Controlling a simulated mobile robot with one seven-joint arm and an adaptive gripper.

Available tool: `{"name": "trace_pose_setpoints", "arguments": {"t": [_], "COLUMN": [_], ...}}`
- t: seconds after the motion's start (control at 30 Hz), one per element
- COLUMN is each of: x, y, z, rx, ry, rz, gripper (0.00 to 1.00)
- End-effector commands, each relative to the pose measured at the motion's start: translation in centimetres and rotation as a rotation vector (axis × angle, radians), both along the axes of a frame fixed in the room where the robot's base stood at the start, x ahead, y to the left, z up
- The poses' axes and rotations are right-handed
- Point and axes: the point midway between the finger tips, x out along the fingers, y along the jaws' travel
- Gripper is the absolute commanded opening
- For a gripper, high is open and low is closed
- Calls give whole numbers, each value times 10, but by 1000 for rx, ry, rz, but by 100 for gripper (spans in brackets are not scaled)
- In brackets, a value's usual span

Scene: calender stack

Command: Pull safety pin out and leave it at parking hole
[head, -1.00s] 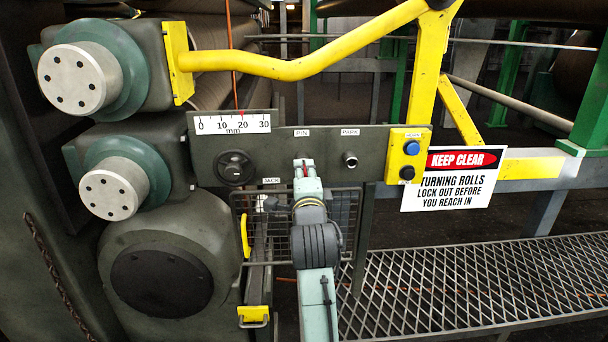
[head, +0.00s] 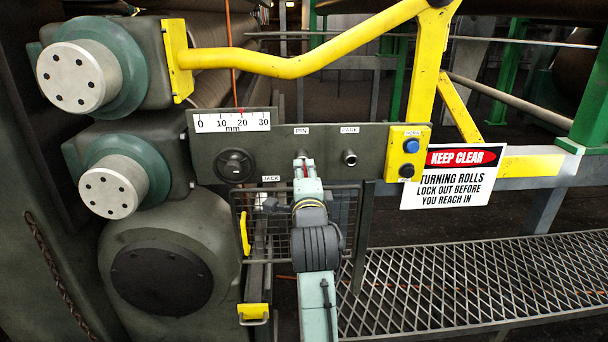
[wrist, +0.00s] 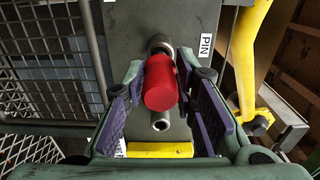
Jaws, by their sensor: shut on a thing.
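The safety pin shows its red head (wrist: 161,85) in the wrist view, between my gripper's purple-padded fingers (wrist: 162,78). My gripper is shut on it near the fingertips. The red head lies in front of the metal collar (wrist: 160,45) of the PIN hole. I cannot tell how much of the shank is in the hole. In the head view my gripper (head: 305,171) is at the panel (head: 270,150) under the PIN label (head: 302,131), with a little red showing. The parking hole (head: 349,157), a short metal tube under the PARK label (head: 349,130), looks empty; it also shows in the wrist view (wrist: 160,122).
A yellow button box (head: 405,153) is right of the parking hole. A black knob (head: 235,166) is left of the pin. A yellow rail (head: 290,67) crosses above, and a mesh guard (head: 270,225) is below. A warning sign (head: 448,177) hangs at the right.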

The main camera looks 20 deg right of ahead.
Motion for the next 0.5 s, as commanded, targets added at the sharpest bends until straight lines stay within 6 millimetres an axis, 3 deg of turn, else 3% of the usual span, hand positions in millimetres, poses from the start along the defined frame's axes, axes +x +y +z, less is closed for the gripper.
{"name": "trace_pose_setpoints", "arguments": {"t": [0.5], "x": [-21], "y": [6], "z": [1], "rx": [-1], "ry": [-2], "rz": [0], "gripper": [0]}}
